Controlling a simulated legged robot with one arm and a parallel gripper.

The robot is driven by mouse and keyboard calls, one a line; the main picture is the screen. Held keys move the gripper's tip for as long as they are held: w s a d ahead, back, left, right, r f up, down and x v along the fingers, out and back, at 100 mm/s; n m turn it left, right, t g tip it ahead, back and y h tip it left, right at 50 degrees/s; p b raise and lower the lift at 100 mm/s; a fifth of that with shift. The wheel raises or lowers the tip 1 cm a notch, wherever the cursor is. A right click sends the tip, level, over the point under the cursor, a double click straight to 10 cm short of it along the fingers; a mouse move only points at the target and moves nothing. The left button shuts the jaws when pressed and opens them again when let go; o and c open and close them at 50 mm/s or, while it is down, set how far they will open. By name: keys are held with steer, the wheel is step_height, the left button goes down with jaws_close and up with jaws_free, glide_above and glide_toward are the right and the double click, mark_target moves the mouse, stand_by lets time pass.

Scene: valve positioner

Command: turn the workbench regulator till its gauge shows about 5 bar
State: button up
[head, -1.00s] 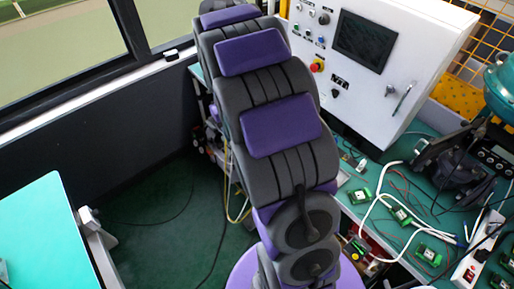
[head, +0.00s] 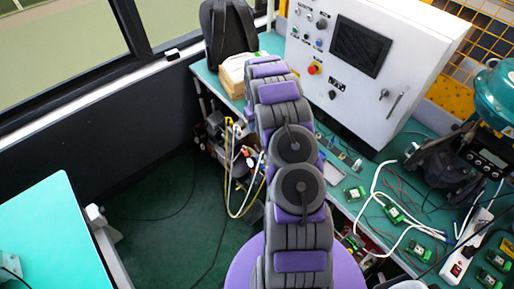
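The workbench (head: 347,204) has a green top and runs from the upper middle to the lower right. I cannot make out the regulator or its gauge in the head view. Small fittings with yellow and white hoses (head: 229,190) hang at the bench's left side, beside my arm; they are too small to tell apart. My purple and grey arm reaches from the bottom middle up towards the bench's far left part. My gripper does not show; the far end of the arm is hidden behind its own links.
A white control cabinet (head: 396,75) with a screen and red button stands on the bench. A black backpack (head: 229,32) and cardboard box (head: 236,75) are at its far left end. Green circuit boards, cables and a power strip (head: 470,247) lie right.

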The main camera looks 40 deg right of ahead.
mark_target(257, 149)
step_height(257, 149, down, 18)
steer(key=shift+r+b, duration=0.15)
steer(key=shift+b, duration=0.3)
stand_by(0.4)
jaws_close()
